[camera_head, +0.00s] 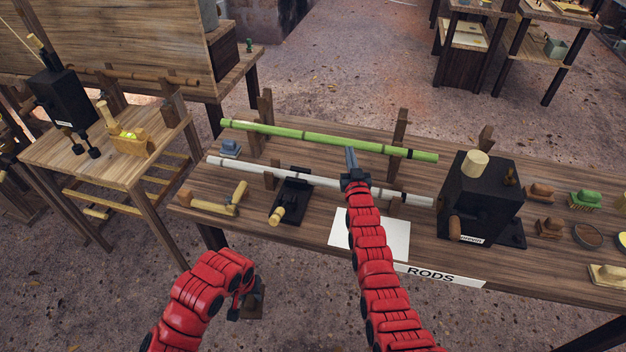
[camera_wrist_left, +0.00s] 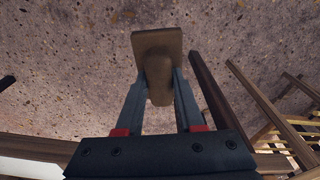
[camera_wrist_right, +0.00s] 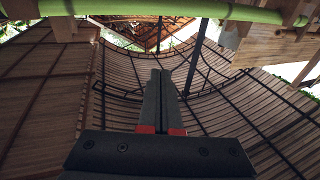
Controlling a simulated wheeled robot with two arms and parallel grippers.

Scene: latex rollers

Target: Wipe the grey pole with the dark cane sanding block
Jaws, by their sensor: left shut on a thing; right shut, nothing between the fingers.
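The grey pole (camera_head: 330,184), pale grey with dark bands, lies across wooden supports on the workbench. My left gripper (camera_head: 245,299) is low in front of the bench, shut on the handle of a brown sanding block (camera_head: 258,303). The left wrist view shows the block (camera_wrist_left: 157,42) with its flat plate outward, above the floor and apart from the pole. My right gripper (camera_head: 351,158) is shut and empty, over the bench close to the green pole; whether it touches either pole I cannot tell.
A green pole (camera_head: 300,135) lies behind the grey one. A black box machine (camera_head: 480,200) stands at the right, with several brushes and blocks beyond. A wooden tool (camera_head: 215,205) and black clamp (camera_head: 292,192) sit at the front left. A small table (camera_head: 75,155) stands left.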

